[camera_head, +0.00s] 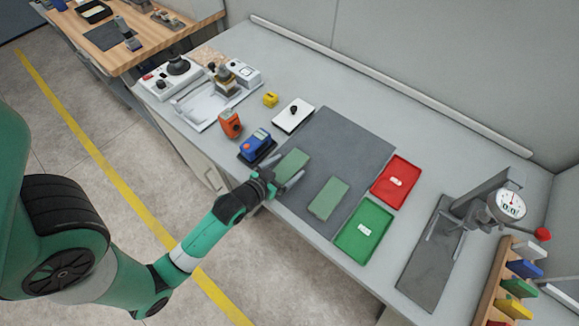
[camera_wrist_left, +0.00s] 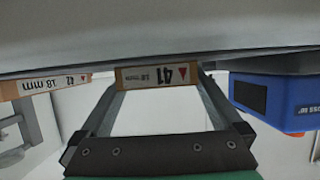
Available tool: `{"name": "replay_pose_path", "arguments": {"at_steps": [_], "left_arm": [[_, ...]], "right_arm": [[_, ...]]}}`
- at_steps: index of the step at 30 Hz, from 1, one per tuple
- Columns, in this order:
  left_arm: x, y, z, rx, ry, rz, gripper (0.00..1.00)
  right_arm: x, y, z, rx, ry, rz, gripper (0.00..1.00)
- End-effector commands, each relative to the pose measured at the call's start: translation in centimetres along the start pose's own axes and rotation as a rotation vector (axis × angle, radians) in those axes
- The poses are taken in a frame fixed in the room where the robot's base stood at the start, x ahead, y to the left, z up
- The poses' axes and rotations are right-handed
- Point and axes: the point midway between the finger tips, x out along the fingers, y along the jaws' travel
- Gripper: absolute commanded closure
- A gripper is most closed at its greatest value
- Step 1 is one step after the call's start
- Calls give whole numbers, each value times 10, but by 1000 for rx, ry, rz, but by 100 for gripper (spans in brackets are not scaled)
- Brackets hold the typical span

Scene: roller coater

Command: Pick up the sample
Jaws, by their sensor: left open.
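Two flat green-topped samples lie on the dark grey mat (camera_head: 345,150): a left one (camera_head: 294,162) and a right one (camera_head: 328,198). My left gripper (camera_head: 285,172) is open, low at the near edge of the left sample, partly covering it. In the left wrist view, which looks upside down, the left sample's tan edge, labelled 41 (camera_wrist_left: 157,76), sits between the fingertips (camera_wrist_left: 158,85). I cannot tell how far the fingers overlap its sides. The right sample's edge, labelled 42 (camera_wrist_left: 45,86), shows at the left there. My right gripper is not in view.
A blue device (camera_head: 256,142) stands just left of the left sample and also shows in the left wrist view (camera_wrist_left: 275,98). A red tray (camera_head: 408,172) and a green tray (camera_head: 347,243) lie right of the mat. A dial gauge stand (camera_head: 440,240) is farther right.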

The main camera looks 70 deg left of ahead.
Motion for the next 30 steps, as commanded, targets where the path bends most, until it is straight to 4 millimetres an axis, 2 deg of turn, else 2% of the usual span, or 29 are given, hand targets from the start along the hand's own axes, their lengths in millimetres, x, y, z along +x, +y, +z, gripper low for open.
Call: {"name": "replay_pose_path", "arguments": {"at_steps": [2,15,23,30], "left_arm": [[0,0,0,0,0,0,4],[-1,0,0,0,1,0,83],[-1,0,-2,0,2,0,84],[-9,0,-23,0,4,0,84]], "right_arm": [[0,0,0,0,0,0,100],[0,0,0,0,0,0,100],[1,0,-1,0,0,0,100],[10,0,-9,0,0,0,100]]}}
